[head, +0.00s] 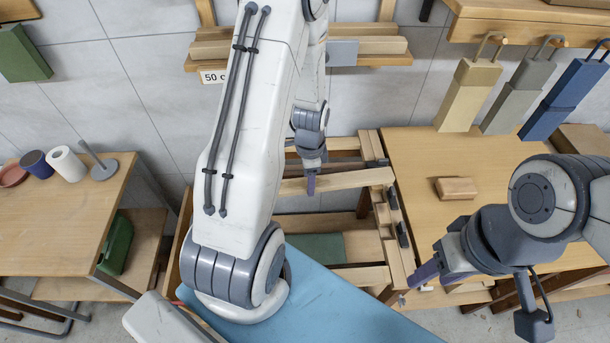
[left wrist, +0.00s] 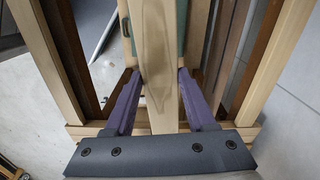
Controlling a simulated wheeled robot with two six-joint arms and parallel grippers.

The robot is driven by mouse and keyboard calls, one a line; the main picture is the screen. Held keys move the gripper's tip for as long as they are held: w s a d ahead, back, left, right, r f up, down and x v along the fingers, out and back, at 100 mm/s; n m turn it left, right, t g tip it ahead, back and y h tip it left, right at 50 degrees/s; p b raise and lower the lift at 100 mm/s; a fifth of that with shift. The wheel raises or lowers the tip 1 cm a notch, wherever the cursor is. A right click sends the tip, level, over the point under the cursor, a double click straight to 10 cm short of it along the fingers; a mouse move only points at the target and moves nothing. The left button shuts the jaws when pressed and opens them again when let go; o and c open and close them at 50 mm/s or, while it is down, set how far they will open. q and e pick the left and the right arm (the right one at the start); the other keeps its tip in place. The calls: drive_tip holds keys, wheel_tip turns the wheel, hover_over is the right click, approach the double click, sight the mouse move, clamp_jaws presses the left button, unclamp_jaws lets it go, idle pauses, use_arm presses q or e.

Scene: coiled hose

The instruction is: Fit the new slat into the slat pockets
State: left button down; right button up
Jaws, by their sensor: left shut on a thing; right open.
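The new slat (head: 350,180), a pale wooden board, lies across the upper part of a wooden frame (head: 395,255). My left gripper (head: 311,186) is shut on it. In the left wrist view the slat (left wrist: 158,30) runs lengthwise between the purple fingers of the gripper (left wrist: 158,74). The slat's right end is near the frame's right rail; I cannot tell whether it sits in a pocket. Its left end is partly hidden by my left arm. Dark fittings (head: 403,234) sit along the right rail. My right gripper (head: 425,280) is open and empty beside the frame's lower right.
A wooden table (head: 480,170) at right bears a small wooden block (head: 456,188). A blue panel (head: 335,312) covers the near part of the frame. A side table (head: 60,220) stands at left. Boards rest on a wall shelf (head: 375,59). Tools hang at upper right.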

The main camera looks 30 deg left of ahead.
sight(305, 191)
use_arm(q)
drive_tip(key=shift+s+a+r+m, duration=0.1)
drive_tip(key=shift+s+a+m, duration=0.05)
drive_tip(key=shift+a+m, duration=0.4)
wheel_tip(305, 191, down, 5)
drive_tip(key=b, duration=0.4)
drive_tip(key=shift+f, duration=0.45)
idle(1.5)
drive_tip(key=shift+f+b, duration=1.2)
drive_tip(key=shift+f, duration=0.45)
drive_tip(key=shift+c, duration=0.7)
unclamp_jaws()
